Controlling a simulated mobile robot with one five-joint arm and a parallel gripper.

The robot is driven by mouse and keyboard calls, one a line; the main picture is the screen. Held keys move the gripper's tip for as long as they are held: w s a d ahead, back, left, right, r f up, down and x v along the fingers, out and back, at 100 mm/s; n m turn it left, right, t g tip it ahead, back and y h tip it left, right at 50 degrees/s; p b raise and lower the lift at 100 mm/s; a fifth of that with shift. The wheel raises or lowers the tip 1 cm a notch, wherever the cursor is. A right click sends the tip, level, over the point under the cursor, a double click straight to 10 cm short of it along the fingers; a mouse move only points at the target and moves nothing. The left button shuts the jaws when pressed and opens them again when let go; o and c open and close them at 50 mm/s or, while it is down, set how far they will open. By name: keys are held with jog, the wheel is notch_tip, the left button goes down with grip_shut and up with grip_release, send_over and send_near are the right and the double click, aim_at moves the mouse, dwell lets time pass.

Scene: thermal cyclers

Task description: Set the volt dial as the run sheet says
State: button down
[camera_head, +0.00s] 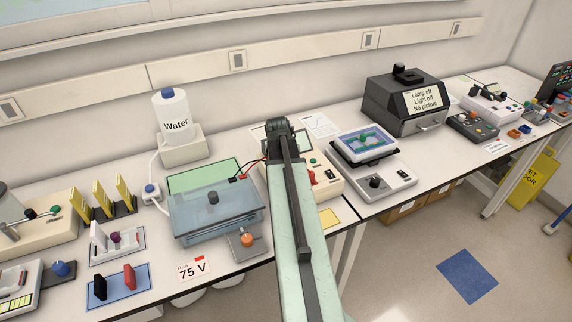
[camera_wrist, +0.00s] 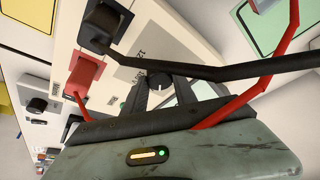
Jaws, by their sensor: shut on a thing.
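The run sheet (camera_head: 193,269) lies on the bench in front of the gel tank and reads "Run 75 V". The cream power supply (camera_head: 328,186) is partly hidden behind my arm in the head view. In the wrist view its panel (camera_wrist: 150,30) shows a round dark dial (camera_wrist: 160,81) with a pale mark. My gripper (camera_wrist: 160,90) is at the dial, its two fingers on either side and shut on it.
Black (camera_wrist: 103,22) and red (camera_wrist: 85,72) plugs sit in the panel, and their cables cross close over my gripper. The gel tank (camera_head: 215,215) stands left of the supply. A scale-like unit with a blue tray (camera_head: 366,142) stands to its right.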

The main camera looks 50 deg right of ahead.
jog(key=shift+m, duration=0.6)
jog(key=c, duration=1)
grip_release()
jog(key=p+v, duration=0.7)
jog(key=v, duration=0.1)
jog(key=shift+w, duration=0.2)
jog(key=shift+f, duration=0.1)
jog(key=shift+g, duration=0.3)
